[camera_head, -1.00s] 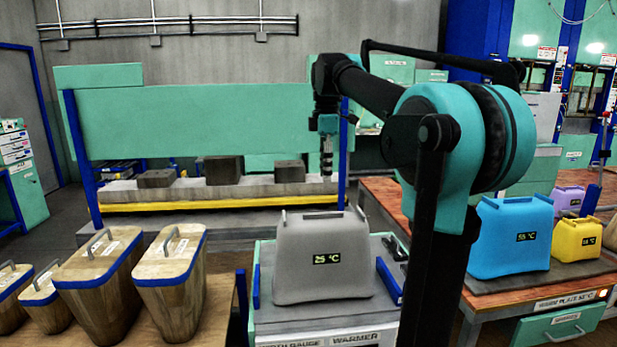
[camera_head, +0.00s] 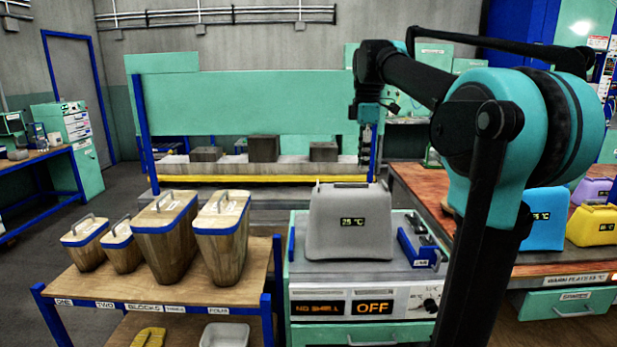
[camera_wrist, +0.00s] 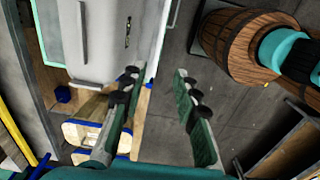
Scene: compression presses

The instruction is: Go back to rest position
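My gripper (camera_wrist: 155,120) shows in the wrist view with its two green fingers apart and nothing between them. In the head view my gripper (camera_head: 367,150) hangs pointing down from the raised arm, in front of the green press panel and above the grey case. The grey case (camera_head: 350,226), reading 25 °C, stands on the warmer bench (camera_head: 305,335), whose displays read NO SHELL and OFF. In the wrist view the grey case (camera_wrist: 100,40) lies to the upper left of the fingers. The gripper touches nothing that I can see.
Several wooden blocks with blue rims and handles stand on the left table (camera_head: 110,290). The warm-plate table (camera_head: 425,185) at right holds blue (camera_head: 545,215) and yellow (camera_head: 594,225) cases. A press (camera_head: 240,105) stands behind. Floor at left (camera_head: 40,240) is clear.

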